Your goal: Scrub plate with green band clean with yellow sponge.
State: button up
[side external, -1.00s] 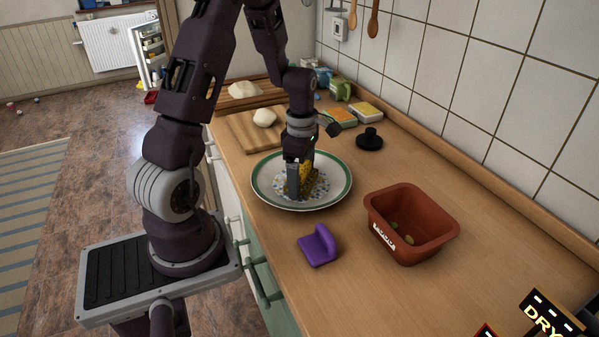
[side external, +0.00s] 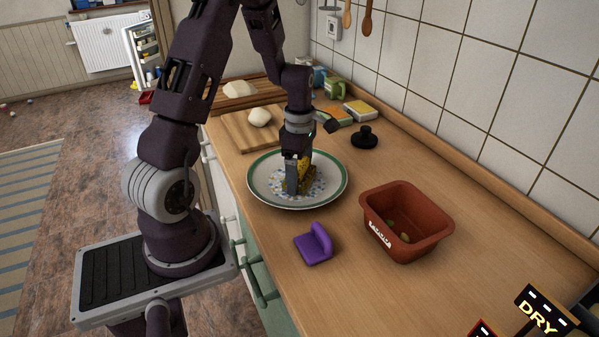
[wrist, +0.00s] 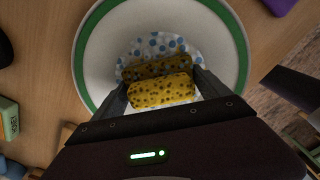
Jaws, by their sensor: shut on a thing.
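The plate with the green band (side external: 262,190) lies flat on the wooden counter; it also shows in the wrist view (wrist: 105,60). Blue, grey and yellowish spots cover its middle. My gripper (side external: 297,185) points down over the plate and is shut on the yellow sponge (wrist: 160,92), with one finger on each side. The sponge has dark pores and its lower part is darker. It is at the plate's spotted middle and looks to touch it. The sponge also shows beside the finger in the side view (side external: 307,175). The spots under the sponge are hidden.
A purple holder-like object (side external: 315,245) lies in front of the plate. A brown-red tub (side external: 437,227) with small round things inside stands to the right. A black knobbed disc (side external: 364,138), boxes (side external: 360,110) and a cutting board (side external: 245,135) with dough (side external: 259,117) are behind.

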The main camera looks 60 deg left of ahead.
jog(key=shift+a, duration=0.85)
jog(key=shift+a+r, duration=0.2)
jog(key=shift+r, duration=0.45)
jog(key=shift+a+r, duration=0.15)
jog(key=shift+r, duration=3.35)
